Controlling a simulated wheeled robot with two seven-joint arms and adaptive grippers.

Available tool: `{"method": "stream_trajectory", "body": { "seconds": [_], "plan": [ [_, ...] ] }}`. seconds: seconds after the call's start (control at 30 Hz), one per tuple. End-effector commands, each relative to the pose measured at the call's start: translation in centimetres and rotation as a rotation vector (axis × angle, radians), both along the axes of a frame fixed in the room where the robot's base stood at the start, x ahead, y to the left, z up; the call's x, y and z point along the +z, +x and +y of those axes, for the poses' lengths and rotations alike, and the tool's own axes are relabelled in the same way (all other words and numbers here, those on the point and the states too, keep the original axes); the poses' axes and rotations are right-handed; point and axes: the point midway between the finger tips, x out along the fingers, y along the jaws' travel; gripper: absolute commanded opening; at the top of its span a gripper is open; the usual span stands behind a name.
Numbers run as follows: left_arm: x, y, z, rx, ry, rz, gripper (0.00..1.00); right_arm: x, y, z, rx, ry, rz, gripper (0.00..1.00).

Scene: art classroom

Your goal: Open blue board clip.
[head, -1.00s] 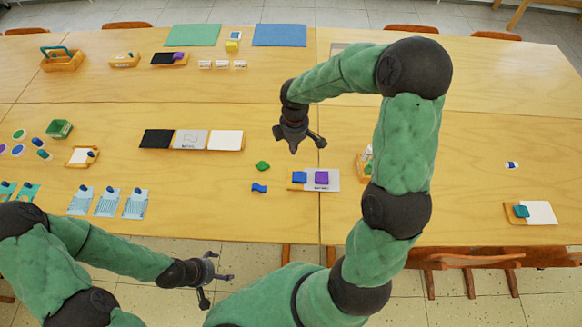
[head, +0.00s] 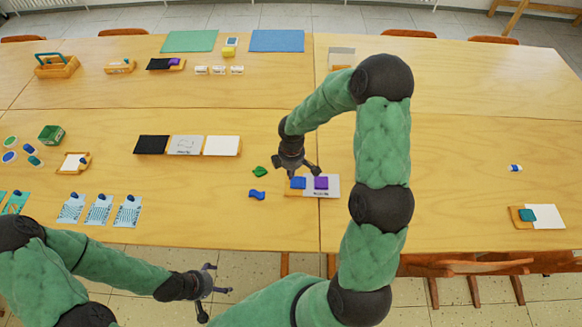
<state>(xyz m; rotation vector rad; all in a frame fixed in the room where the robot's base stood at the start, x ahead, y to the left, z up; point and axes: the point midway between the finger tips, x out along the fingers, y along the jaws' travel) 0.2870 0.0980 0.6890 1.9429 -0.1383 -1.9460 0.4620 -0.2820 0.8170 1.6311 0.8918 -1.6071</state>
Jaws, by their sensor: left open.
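The blue board clip (head: 298,183) sits at the left part of a small board (head: 331,190) with a grey sheet, near the table's front edge. A purple clip (head: 321,183) sits just to its right. My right gripper (head: 305,172) is over the blue clip, pointing down with its fingers spread. It partly covers the board's far left edge, and I cannot tell whether it touches the clip. My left gripper (head: 217,293) is open and empty, low in front of the table edge.
A green piece (head: 260,171) and a blue piece (head: 257,195) lie left of the board. A row of black, grey and white panels (head: 186,145) lies further left. A white-sheet board with a teal clip (head: 528,215) is at the right. Table right of my arm is mostly clear.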

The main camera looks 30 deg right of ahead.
Motion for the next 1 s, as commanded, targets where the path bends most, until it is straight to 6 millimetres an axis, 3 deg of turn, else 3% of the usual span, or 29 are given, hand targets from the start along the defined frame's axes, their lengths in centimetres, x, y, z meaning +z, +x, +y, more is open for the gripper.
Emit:
{"method": "stream_trajectory", "body": {
  "seconds": [0.2, 0.6, 0.83, 1.0],
  "plan": [
    [-0.6, 0.0, 0.0, 0.000, 0.000, 0.000, 0.88, -1.5, 0.0, 0.0, 0.000, -0.001, -0.001, 0.00],
    [-0.7, 0.0, 0.0, 0.000, 0.000, 0.000, 0.88, -1.6, 0.1, 0.0, 0.000, -0.003, 0.001, 0.00],
    [-3.0, 0.0, 0.0, 0.000, 0.000, 0.000, 0.88, -3.1, 0.3, 0.4, 0.006, -0.093, 0.059, 0.00],
    [-2.3, 0.0, 0.0, 0.000, 0.000, -0.001, 0.88, -2.5, 0.1, 0.2, 0.000, -0.084, 0.059, 0.00]
  ]
}}
